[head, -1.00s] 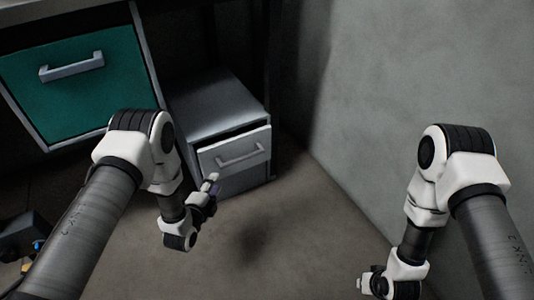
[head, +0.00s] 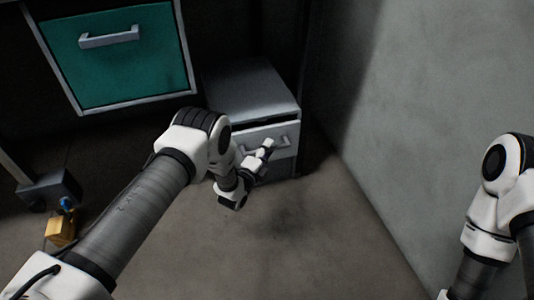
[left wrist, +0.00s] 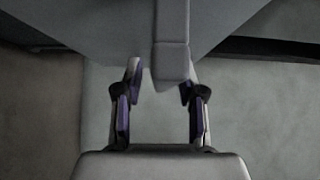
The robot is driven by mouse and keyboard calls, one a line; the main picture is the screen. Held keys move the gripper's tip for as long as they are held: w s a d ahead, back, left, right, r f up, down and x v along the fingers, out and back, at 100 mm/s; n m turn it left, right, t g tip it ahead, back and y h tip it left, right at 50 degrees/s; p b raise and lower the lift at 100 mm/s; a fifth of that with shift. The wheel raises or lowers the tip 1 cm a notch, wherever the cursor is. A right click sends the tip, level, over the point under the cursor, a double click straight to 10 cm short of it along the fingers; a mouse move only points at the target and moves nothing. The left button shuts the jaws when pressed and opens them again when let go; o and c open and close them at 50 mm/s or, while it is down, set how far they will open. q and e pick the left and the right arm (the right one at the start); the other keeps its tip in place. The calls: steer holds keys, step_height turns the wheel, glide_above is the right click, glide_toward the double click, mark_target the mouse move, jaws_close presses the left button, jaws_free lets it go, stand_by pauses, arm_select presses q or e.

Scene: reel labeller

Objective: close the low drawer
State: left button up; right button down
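The low drawer (head: 287,131) is the light grey front of a small grey cabinet (head: 252,88) on the floor. A dark gap shows above its front, so it stands slightly out. Its bar handle (head: 284,142) is partly hidden by my left gripper (head: 267,149), which is right in front of the drawer. In the left wrist view my left gripper (left wrist: 160,88) has its fingers apart, with the handle bar (left wrist: 172,45) near the fingertips. I cannot tell whether they touch. My right gripper is out of view; only its arm shows at the right.
A teal drawer (head: 115,65) with a silver handle is at the upper left. A grey wall (head: 430,100) stands to the right of the cabinet. A dark item and a yellow block (head: 60,228) are on the floor at left. The floor before the cabinet is clear.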

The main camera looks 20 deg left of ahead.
mark_target(262, 142)
arm_select(q)
steer(key=shift+r, duration=0.1)
jaws_close()
steer(key=w+a+b, duration=0.2)
steer(key=w, duration=0.1)
steer(key=shift+w+a, duration=0.25)
steer(key=shift+r, duration=0.15)
jaws_free()
steer(key=shift+w, duration=0.1)
steer(key=s, duration=0.4)
steer(key=s+a, duration=0.1)
steer(key=s, duration=0.3)
steer(key=s+a, duration=0.1)
steer(key=s, duration=0.3)
steer(key=shift+a, duration=0.2)
steer(key=shift+w, duration=0.1)
